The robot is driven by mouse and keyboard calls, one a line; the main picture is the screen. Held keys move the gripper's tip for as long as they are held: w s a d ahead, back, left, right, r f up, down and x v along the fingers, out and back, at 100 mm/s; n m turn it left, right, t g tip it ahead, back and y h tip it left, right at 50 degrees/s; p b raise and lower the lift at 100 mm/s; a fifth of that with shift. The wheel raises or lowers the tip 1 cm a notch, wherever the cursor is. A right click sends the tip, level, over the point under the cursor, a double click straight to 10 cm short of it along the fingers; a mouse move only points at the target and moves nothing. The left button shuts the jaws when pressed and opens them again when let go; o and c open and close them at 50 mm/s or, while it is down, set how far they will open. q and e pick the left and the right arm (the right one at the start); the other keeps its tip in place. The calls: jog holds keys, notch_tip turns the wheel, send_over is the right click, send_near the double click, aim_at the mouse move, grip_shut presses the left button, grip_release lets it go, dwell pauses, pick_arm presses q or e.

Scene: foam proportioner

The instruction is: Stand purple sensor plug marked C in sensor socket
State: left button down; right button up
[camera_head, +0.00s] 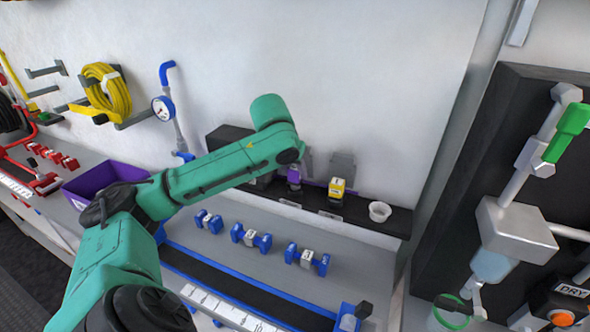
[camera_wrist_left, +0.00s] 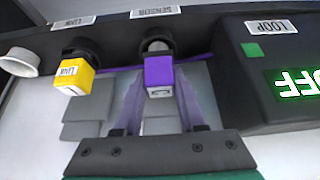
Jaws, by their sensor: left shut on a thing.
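The purple sensor plug (camera_wrist_left: 159,72) is upright between the fingers of my left gripper (camera_wrist_left: 160,85) in the left wrist view, which sees the shelf upside down. The gripper is shut on it. The plug's grey end is at the dark round sensor socket (camera_wrist_left: 157,42), beside the SENSOR label (camera_wrist_left: 156,12). I cannot tell how deep it sits. The mark on its pale end face is too small to read surely. In the head view the plug (camera_head: 294,176) shows just above the shelf, with my left gripper (camera_head: 296,169) around it. My right gripper is out of view.
A yellow LINK plug (camera_head: 337,187) stands close beside it, then a white cup (camera_head: 380,211). A black box with a green OFF display (camera_wrist_left: 298,83) is on the other side. Blue-ended fittings (camera_head: 306,258) lie on the grey bench in front. A purple bin (camera_head: 100,180) is at left.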

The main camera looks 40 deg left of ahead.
aim_at(293, 170)
pick_arm(q)
jog(key=shift+r, duration=0.15)
dwell(0.5)
jog(key=shift+f, duration=0.7)
jog(key=c, duration=0.8)
grip_release()
jog(key=shift+o, duration=0.2)
jog(key=shift+v, duration=1.05)
jog(key=v, duration=0.9)
jog(key=shift+w, duration=0.1)
